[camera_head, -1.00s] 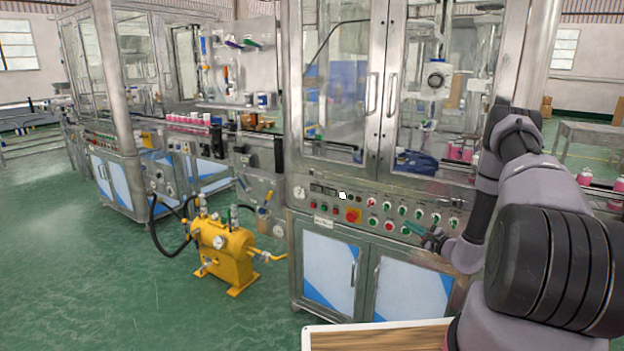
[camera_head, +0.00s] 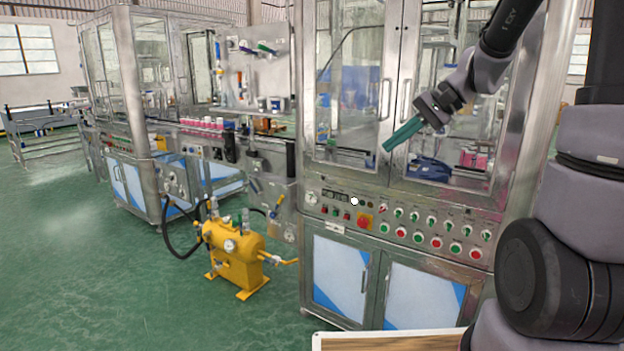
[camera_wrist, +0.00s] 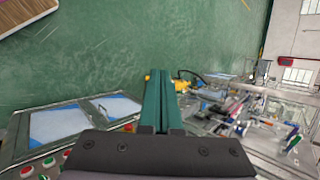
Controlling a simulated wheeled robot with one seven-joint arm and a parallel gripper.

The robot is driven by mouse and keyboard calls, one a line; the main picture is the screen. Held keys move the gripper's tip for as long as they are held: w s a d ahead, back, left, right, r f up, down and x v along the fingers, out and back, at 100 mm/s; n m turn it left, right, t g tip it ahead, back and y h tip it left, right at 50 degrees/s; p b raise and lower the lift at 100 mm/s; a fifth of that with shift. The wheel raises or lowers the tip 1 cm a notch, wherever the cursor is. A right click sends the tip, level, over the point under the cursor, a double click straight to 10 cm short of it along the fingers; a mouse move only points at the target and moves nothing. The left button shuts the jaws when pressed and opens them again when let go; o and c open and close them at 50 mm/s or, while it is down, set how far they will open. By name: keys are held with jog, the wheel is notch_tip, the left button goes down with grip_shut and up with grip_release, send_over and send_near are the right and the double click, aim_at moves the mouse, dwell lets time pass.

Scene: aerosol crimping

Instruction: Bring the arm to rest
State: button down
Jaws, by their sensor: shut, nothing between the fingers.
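My gripper (camera_head: 388,147) is raised in front of the glass doors of the crimping machine (camera_head: 296,120), above its button panel. Its green fingers are together with nothing between them and point down and to the left. In the wrist view the shut fingers (camera_wrist: 160,85) stick out over the green floor. My arm comes down from the upper right of the head view. The gripper appears apart from the machine, though the exact gap to the doors cannot be told.
The control panel (camera_head: 400,226) has several red and green buttons and switches. A yellow pump unit (camera_head: 234,255) with black hoses stands on the floor at left. A wood-topped surface with a white edge (camera_head: 390,342) is at the bottom. Green floor (camera_head: 90,260) is open at left.

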jog(key=s+d+r+n+t+h, duration=0.1)
jog(key=s+d+r+t+h, duration=0.1)
jog(key=s, duration=0.5)
jog(key=s+d+r+n+t+h, duration=0.1)
jog(key=s+d+r+t+h, duration=0.2)
jog(key=s, duration=0.5)
notch_tip(320, 180, up, 3)
jog(key=shift+d+h, duration=0.6)
jog(key=shift+h, duration=0.4)
jog(key=shift+d, duration=0.1)
